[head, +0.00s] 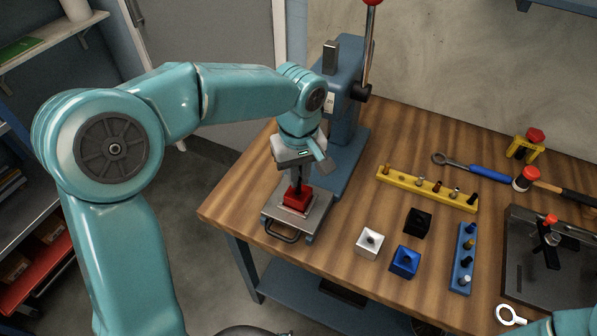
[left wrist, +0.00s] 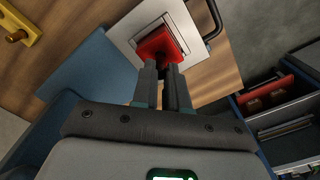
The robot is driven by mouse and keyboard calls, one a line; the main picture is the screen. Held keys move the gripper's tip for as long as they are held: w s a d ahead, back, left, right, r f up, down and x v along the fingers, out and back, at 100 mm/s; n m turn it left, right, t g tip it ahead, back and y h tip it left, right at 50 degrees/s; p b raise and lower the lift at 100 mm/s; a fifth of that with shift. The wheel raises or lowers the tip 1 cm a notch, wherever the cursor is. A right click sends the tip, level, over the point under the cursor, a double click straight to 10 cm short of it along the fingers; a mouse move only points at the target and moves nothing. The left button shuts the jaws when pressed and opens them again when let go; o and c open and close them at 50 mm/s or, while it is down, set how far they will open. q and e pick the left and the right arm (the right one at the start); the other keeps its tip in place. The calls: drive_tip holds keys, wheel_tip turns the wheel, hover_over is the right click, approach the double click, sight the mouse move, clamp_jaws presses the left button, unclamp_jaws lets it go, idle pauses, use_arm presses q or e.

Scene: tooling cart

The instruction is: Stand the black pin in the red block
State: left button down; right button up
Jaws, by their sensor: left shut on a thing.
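The red block (head: 296,199) sits on the metal plate (head: 270,212) at the foot of the blue press. It also shows in the left wrist view (left wrist: 154,44), just beyond my fingertips. My left gripper (head: 297,182) points down right above the block, its fingers shut on a thin dark piece that looks like the black pin (left wrist: 164,72). The fingers hide most of the pin, and I cannot tell how far its lower end is in the block. My right gripper is not in view.
The blue press (head: 346,110) stands close behind my left gripper. White (head: 368,245), blue (head: 404,263) and black (head: 418,221) blocks stand to the right. A yellow rack (head: 398,179) and a blue rack (head: 461,280) hold several pins. A ring-ended tool (head: 508,314) lies at the lower right.

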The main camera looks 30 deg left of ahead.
use_arm(q)
drive_tip(key=shift+f+b, duration=0.45)
drive_tip(key=shift+f, duration=0.15)
idle(1.1)
drive_tip(key=c, duration=0.7)
unclamp_jaws()
drive_tip(key=shift+r, duration=0.1)
drive_tip(key=shift+r+p, duration=2.5)
drive_tip(key=shift+r, duration=0.5)
drive_tip(key=shift+f, duration=0.1)
